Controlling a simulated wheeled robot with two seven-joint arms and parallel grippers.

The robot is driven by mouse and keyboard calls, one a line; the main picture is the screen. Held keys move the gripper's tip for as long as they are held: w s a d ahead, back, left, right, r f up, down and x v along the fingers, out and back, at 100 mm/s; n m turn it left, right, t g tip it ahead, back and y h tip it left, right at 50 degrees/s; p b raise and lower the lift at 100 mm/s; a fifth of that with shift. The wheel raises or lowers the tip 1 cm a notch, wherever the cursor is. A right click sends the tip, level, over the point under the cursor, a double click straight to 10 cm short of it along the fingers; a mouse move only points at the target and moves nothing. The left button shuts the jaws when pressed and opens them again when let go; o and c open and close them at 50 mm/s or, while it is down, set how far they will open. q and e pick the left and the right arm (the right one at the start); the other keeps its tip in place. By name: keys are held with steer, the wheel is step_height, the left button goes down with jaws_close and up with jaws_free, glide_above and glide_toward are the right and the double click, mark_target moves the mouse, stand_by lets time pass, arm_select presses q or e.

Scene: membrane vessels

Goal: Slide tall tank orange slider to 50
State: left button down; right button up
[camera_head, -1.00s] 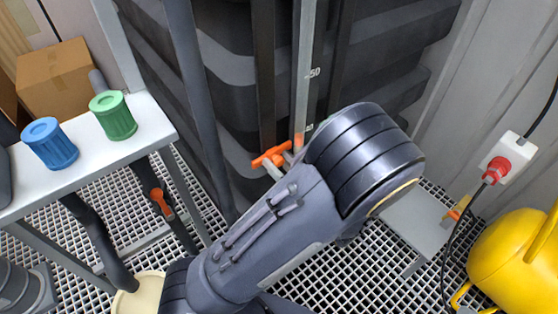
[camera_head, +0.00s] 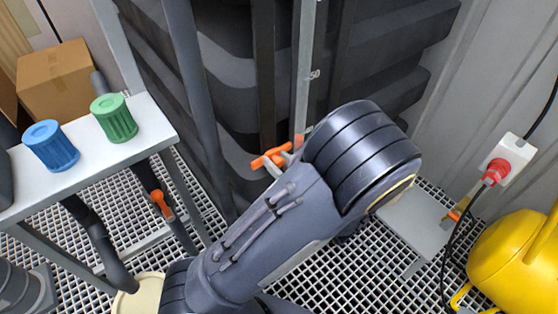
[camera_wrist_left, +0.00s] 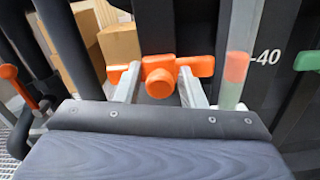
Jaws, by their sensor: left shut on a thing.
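The orange slider (camera_head: 270,158) sits low on a dark upright rail at the front of the tall dark tank (camera_head: 395,68). In the left wrist view its round knob and crosspiece (camera_wrist_left: 160,83) lie between the two pale fingers of my left gripper (camera_wrist_left: 160,88), which is shut on it. In the head view my left forearm hides part of the gripper (camera_head: 283,165). A grey scale strip (camera_head: 303,70) stands right of the slider, with a "50" mark well above it. The wrist view shows a "40" mark (camera_wrist_left: 267,57) near slider height. My right gripper is out of view.
A green slider handle (camera_wrist_left: 308,61) is at the right in the wrist view. A grey bench (camera_head: 145,125) with blue (camera_head: 51,146) and green (camera_head: 114,118) caps stands left. A yellow vessel (camera_head: 515,260) and a red plug (camera_head: 495,170) are right. Grey posts flank the tank.

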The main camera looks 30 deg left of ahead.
arm_select(q)
step_height(320, 180, up, 17)
steer(key=p, duration=1.6)
steer(key=shift+f, duration=0.1)
steer(key=c, duration=1.2)
jaws_free()
steer(key=shift+d+f, duration=0.1)
steer(key=shift+d, duration=0.05)
steer(key=b, duration=0.1)
glide_toward(268, 98)
steer(key=shift+v, duration=0.8)
